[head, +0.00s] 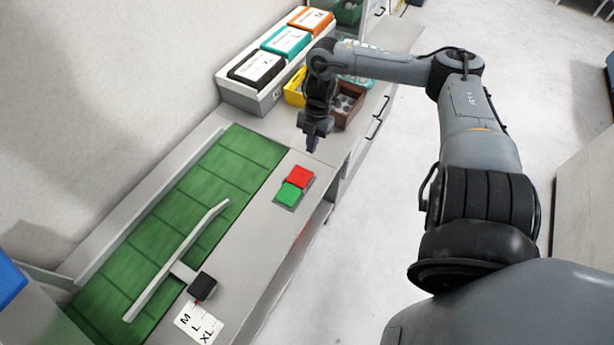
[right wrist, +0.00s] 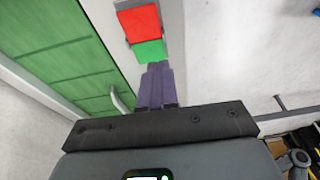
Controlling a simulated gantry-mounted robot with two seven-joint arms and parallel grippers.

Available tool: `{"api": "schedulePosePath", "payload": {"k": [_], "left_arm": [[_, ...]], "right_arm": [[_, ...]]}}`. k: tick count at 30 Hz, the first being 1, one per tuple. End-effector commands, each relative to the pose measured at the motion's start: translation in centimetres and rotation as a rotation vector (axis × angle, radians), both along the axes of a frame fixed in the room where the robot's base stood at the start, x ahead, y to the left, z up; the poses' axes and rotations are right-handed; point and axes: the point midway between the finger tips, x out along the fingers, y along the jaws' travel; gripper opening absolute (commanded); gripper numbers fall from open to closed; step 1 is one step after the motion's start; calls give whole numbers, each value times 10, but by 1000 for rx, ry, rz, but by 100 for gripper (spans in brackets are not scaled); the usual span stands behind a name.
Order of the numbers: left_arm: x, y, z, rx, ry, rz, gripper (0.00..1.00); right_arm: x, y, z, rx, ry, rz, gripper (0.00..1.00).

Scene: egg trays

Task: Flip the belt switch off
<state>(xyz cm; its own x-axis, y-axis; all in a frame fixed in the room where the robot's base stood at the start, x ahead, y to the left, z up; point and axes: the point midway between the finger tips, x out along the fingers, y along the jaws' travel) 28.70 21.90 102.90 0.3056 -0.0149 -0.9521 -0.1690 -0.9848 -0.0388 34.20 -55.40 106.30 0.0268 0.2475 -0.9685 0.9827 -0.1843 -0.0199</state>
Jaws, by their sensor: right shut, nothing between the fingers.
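The belt switch is a box with a red button (head: 300,176) and a green button (head: 288,194), set on the grey ledge beside the green belt (head: 185,215). In the right wrist view the red button (right wrist: 140,21) is farther up the picture and the green button (right wrist: 149,51) is just beyond my fingertips. My right gripper (head: 312,147) is shut and empty, above the ledge near the red-button end of the switch. Its purple fingers (right wrist: 156,88) lie together in the wrist view. No contact with the switch shows in the head view. My left gripper is out of view.
A grey diverter bar (head: 175,262) lies slanted over the belt, with a black knob (head: 203,286) and an M, L, XL label (head: 198,324) beside it. Cartons in a grey holder (head: 240,95), a yellow container (head: 294,88) and a brown box (head: 349,108) stand behind my right gripper.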

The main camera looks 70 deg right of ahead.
Motion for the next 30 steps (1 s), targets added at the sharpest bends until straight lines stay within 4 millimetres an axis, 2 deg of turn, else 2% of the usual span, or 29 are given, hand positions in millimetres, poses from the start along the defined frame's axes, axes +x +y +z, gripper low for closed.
{"api": "schedulePosePath", "payload": {"k": [1,3,19,23,30], "left_arm": [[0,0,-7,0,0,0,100],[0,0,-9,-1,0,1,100],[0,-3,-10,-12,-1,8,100],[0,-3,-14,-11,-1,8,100],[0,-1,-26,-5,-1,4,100]], "right_arm": [[4,-4,-1,-15,-7,5,0],[6,-5,1,-21,-12,7,0],[8,-4,-2,-17,-17,6,0],[8,-1,-13,-17,-18,6,0],[11,8,-50,-15,-19,5,0]]}}
